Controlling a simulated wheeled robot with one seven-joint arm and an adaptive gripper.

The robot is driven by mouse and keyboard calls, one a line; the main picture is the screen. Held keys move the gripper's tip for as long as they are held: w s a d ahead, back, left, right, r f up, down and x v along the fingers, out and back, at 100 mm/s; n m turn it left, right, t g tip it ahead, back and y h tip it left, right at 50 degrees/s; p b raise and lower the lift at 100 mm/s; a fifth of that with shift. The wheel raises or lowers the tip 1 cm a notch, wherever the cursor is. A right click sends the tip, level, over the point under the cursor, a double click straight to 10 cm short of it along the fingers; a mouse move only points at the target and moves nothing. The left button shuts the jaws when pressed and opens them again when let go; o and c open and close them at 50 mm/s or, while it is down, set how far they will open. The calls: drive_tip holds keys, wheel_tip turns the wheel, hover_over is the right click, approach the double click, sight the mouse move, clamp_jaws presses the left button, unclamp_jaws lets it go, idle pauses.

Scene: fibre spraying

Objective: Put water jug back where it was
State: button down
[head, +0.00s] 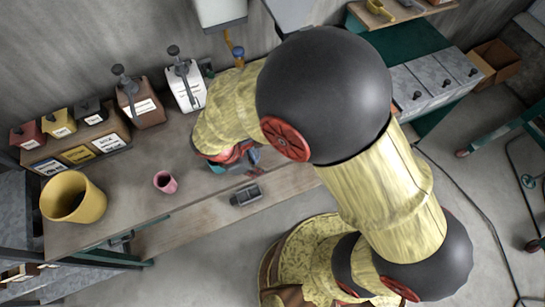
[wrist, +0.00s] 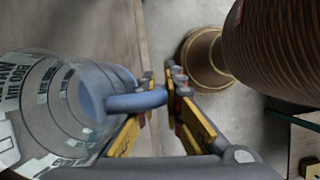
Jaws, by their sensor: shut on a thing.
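The water jug (wrist: 62,100) is a clear measuring jug with pale printed markings and a blue handle (wrist: 138,101). It fills the left of the wrist view, lying across the picture. My gripper (wrist: 163,95) is shut on the handle, with its yellow and black fingers on either side of it. In the head view my gripper (head: 238,158) is low over the workbench, right of the pink cup. The jug is mostly hidden there behind my arm, so I cannot tell whether it touches the bench.

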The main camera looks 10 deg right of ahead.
drive_tip(key=w+d+f, duration=0.6)
drive_tip(key=f, duration=0.4)
drive_tip(key=shift+d+f+b, duration=0.35)
drive_tip(key=shift+f+b, duration=0.05)
drive_tip(key=shift+b, duration=0.05)
drive_tip(key=shift+f, duration=0.2)
drive_tip(key=c, duration=2)
unclamp_jaws()
drive_tip(key=shift+o, duration=0.4)
drive_tip(key=shift+r, duration=0.1)
drive_tip(key=p+v, duration=0.1)
drive_tip(key=v, duration=1.1)
drive_tip(key=shift+r, duration=0.15)
